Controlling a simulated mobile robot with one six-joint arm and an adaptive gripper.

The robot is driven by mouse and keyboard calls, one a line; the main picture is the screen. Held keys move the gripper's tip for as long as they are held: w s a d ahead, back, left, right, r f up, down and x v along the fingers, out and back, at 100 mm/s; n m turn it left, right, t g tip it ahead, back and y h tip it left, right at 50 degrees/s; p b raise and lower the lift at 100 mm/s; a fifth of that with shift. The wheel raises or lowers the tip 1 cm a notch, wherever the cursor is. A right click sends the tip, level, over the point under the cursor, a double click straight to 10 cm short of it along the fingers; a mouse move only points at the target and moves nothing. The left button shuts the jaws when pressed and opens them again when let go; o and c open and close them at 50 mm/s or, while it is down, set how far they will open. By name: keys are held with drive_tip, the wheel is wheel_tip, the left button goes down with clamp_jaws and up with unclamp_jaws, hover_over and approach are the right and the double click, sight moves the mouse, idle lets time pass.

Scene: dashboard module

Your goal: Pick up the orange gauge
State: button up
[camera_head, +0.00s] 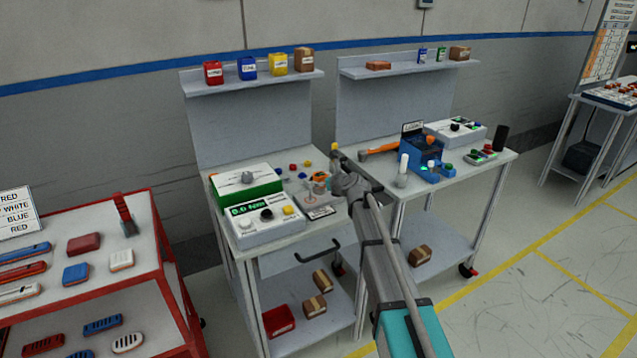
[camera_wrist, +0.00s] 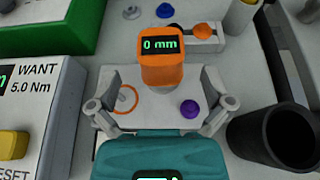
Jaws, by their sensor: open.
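The orange gauge (camera_wrist: 162,72) stands upright in the middle of the wrist view, its dark display reading "0 mm" in green. It stands on or by a light grey plate (camera_wrist: 135,108). My gripper (camera_wrist: 161,105) is open, with one grey finger to the left of the gauge and one to the right. The fingers appear apart from the gauge, with nothing held. The gauge's lower part is partly hidden. In the head view, a small orange shape (camera_head: 320,176) on the left grey bench, beside my gripper, seems to be the gauge.
A purple knob (camera_wrist: 190,109) and an orange ring (camera_wrist: 127,98) lie near the gauge. A black cup (camera_wrist: 277,138) is close to the right finger. A white torque box (camera_wrist: 38,115) stands left, with a green box (camera_wrist: 62,28) behind it. A slider with an orange knob (camera_wrist: 204,31) is behind.

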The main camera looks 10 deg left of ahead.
drive_tip(key=shift+w, duration=0.1)
drive_tip(key=shift+b+x, duration=1)
drive_tip(key=shift+x, duration=1.55)
drive_tip(key=c, duration=1.3)
drive_tip(key=shift+o, duration=0.2)
drive_tip(key=shift+r, duration=0.25)
wheel_tip(320, 180, up, 3)
drive_tip(key=p, duration=0.3)
drive_tip(key=shift+f, duration=0.1)
drive_tip(key=s+d+r+p, duration=0.2)
drive_tip(key=s+r+p, duration=0.3)
drive_tip(key=s, duration=0.1)
drive_tip(key=s+d+r+p, duration=0.2)
drive_tip(key=s+r+p, duration=0.2)
drive_tip(key=s, duration=0.3)
drive_tip(key=shift+d+r+p, duration=0.35)
drive_tip(key=shift+r+p, duration=0.05)
drive_tip(key=shift+p, duration=0.15)
